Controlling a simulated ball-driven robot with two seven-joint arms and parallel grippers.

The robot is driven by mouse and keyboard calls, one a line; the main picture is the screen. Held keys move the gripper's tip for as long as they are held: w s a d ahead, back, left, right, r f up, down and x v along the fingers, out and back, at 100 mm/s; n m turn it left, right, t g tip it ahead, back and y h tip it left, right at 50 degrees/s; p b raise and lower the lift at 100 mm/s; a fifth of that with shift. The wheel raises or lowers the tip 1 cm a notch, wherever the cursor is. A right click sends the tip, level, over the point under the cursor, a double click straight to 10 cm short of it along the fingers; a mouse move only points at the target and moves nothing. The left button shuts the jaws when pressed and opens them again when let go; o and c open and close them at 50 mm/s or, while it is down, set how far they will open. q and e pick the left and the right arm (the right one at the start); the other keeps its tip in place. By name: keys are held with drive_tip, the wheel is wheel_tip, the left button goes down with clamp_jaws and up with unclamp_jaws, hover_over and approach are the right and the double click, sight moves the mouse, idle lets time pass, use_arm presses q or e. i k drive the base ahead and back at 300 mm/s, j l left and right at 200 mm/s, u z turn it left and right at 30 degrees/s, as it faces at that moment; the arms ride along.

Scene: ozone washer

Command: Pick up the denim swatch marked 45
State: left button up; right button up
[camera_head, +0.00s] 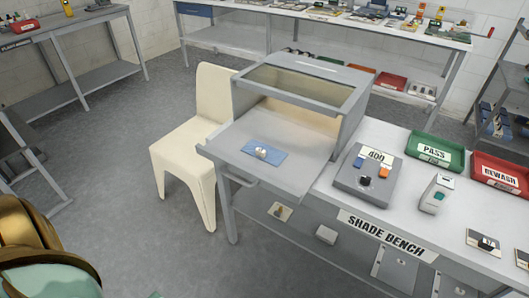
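A blue denim swatch (276,160) lies flat on the grey pulled-out shelf (225,147) of the viewing booth. A small whitish object or tag sits on top of it; any number there is too small to read. Two small dark pieces with pale labels, one of them a dark card (486,249), lie at the right end of the bench. I cannot read their markings. Neither of my grippers shows in the head view.
A grey hooded booth (350,77) stands behind the shelf. Right of it are a device marked 400 (347,181), a white handheld device (437,194), a green PASS tray (451,163) and a red REWASH tray (487,187). A cream chair (184,140) stands left of the shelf.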

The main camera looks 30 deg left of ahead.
sight(272, 155)
drive_tip(key=i+j, duration=0.2)
drive_tip(key=j, duration=0.2)
drive_tip(key=i+j, duration=0.25)
drive_tip(key=j, duration=0.2)
drive_tip(key=i+j, duration=0.2)
drive_tip(key=j, duration=0.2)
drive_tip(key=u, duration=0.05)
